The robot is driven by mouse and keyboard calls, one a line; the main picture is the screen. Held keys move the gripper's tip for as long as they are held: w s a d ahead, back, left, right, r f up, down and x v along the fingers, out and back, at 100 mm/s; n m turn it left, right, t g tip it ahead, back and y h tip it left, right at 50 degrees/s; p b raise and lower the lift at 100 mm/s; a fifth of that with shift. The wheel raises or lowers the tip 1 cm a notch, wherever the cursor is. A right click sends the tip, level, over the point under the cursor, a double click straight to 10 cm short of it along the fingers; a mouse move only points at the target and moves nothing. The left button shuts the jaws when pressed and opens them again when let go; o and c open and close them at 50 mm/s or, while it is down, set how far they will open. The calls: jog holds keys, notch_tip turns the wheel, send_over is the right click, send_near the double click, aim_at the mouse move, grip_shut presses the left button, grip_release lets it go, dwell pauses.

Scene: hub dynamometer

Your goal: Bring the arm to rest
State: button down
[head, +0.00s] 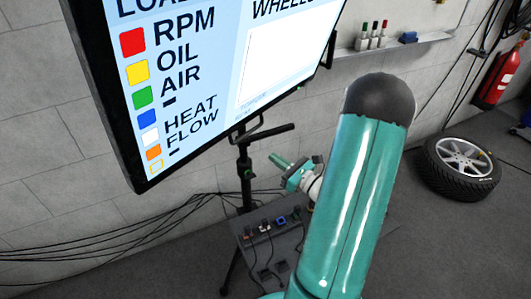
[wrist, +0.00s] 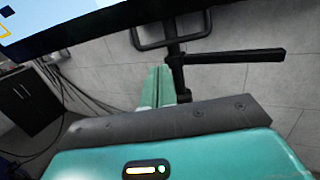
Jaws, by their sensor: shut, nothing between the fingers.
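My gripper shows in the wrist view (wrist: 157,82), its two teal fingers together and nothing seen between them. In the head view my gripper (head: 278,161) is small and partly hidden behind my large teal arm link. It is in front of the black monitor stand (head: 245,172), close to its side arm in the picture. I cannot tell the exact gap to the stand. My arm is raised and bent, with its dark rounded joint high in the head view.
A large monitor (head: 190,75) with coloured labels hangs on the stand. A panel with sockets (head: 270,245) and black cables are below. A wall shelf (head: 400,45) holds small bottles. A wheel (head: 462,166) and a red extinguisher (head: 497,78) are at right. Grey floor is open between.

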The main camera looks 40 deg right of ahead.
jog(key=shift+s+d+f, duration=0.1)
jog(key=shift+s+d, duration=0.05)
jog(key=shift+s, duration=0.5)
jog(key=shift+s+d+f, duration=0.1)
jog(key=shift+s, duration=0.5)
jog(key=shift+r, duration=0.1)
jog(key=w+a+r+n+g+y, duration=0.25)
jog(key=a+n+y, duration=0.2)
jog(key=a, duration=0.35)
jog(key=w+a+r+n+g+y, duration=0.1)
jog(key=a+r+n+g+y, duration=0.25)
jog(key=a+n, duration=0.3)
jog(key=s+a+r+n+g, duration=0.1)
jog(key=s+a+n+g, duration=0.25)
jog(key=a, duration=0.35)
jog(key=s+a+r+n+g, duration=0.1)
jog(key=s+a+n+g, duration=0.1)
jog(key=a+n+g, duration=0.35)
jog(key=s+a+r+n+t+h, duration=0.1)
jog(key=s+a+r+n+h, duration=0.3)
jog(key=n, duration=1)
jog(key=s+r+h, duration=0.3)
jog(key=r+h, duration=0.2)
jog(key=h, duration=0.1)
jog(key=shift+t+h, duration=0.3)
